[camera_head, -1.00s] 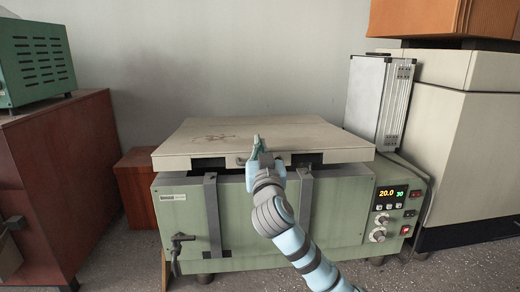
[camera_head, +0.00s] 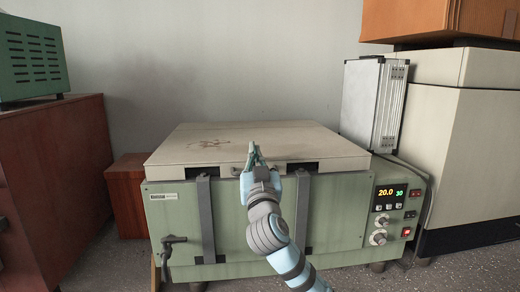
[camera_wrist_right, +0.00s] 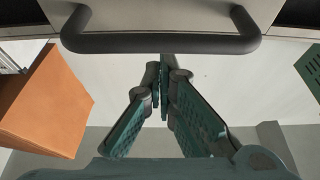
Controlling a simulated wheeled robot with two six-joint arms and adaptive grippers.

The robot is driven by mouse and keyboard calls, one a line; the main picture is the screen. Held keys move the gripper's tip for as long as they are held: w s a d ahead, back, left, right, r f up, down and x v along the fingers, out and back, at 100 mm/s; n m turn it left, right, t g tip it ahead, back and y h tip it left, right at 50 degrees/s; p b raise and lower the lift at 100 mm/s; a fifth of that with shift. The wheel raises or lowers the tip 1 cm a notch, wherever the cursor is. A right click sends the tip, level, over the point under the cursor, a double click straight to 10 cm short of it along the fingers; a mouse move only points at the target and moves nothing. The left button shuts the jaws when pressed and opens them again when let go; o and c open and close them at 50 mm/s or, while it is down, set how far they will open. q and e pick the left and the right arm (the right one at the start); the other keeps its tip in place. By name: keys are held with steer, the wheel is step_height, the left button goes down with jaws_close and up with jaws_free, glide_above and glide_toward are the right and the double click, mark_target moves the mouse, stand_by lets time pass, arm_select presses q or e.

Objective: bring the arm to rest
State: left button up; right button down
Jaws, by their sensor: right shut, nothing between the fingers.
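My right gripper (camera_head: 254,157) is in the middle of the head view, at the front edge of the pale lid (camera_head: 200,145) on a green bench machine (camera_head: 177,215). Its fingers are together and empty, pointing up and away over the lid edge. In the right wrist view the fingertips of my right gripper (camera_wrist_right: 163,70) meet close to a dark bar handle (camera_wrist_right: 160,43), with no grip on it. I cannot tell whether they touch it. My right arm hides part of the machine's front. My left gripper is out of view.
A control panel (camera_head: 393,210) with lit digits is at the machine's right. A silver case (camera_head: 370,105) stands behind it. A reddish cabinet (camera_head: 55,185) with a green box (camera_head: 30,50) is at left. The space above the lid is clear.

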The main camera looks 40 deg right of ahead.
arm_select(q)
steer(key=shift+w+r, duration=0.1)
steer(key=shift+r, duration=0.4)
arm_select(e)
steer(key=s+a+f, duration=0.1)
steer(key=s+a, duration=0.4)
steer(key=s, duration=0.2)
steer(key=shift+s+a, duration=0.35)
